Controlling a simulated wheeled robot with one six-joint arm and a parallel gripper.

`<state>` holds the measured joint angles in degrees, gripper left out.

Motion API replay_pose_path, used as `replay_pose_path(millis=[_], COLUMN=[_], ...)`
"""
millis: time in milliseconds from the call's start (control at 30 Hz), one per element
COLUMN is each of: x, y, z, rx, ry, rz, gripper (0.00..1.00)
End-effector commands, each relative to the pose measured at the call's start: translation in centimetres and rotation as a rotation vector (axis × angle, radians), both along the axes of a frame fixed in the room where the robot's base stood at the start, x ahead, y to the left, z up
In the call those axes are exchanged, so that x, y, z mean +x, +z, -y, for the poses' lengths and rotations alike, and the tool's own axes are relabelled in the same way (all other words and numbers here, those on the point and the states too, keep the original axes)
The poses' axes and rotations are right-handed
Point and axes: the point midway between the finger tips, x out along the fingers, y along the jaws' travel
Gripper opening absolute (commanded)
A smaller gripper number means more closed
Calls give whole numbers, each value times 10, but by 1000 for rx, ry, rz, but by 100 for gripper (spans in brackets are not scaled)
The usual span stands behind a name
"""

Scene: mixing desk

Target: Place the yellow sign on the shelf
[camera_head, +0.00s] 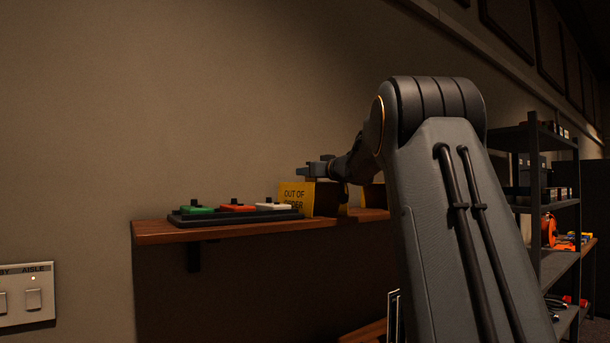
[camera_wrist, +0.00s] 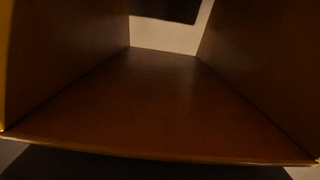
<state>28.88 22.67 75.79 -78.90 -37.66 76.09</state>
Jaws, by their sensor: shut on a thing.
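The yellow sign (camera_head: 296,194) reads "OUT OF ORDER" and stands upright in the head view, at the wooden wall shelf (camera_head: 160,233). It is just right of a rack of coloured buttons. My gripper (camera_head: 314,178) is at the top of the sign and shut on it. The sign's lower edge appears at the shelf's level, but I cannot tell whether it rests on the board. My arm hides the shelf's right part. Dark brown panels fill the wrist view, with a thin yellow edge at far left; the fingers do not show clearly there.
The black button rack (camera_head: 236,216) with green, red and white buttons sits on the shelf close to the sign's left. A wall switch plate (camera_head: 27,294) is at lower left. A metal rack (camera_head: 534,190) with goods stands at right. The shelf's left end is bare.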

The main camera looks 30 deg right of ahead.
Motion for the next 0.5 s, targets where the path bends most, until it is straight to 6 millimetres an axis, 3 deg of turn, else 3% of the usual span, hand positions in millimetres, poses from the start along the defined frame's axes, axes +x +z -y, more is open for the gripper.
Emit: replay_pose_path(millis=[333,367,433,500], x=[0,0,0,0], y=[-2,-2,-2,-2], z=[0,0,0,0], rx=[0,0,0,0], ry=[0,0,0,0], rz=[1,1,1,0], gripper=[0,11,23,25])
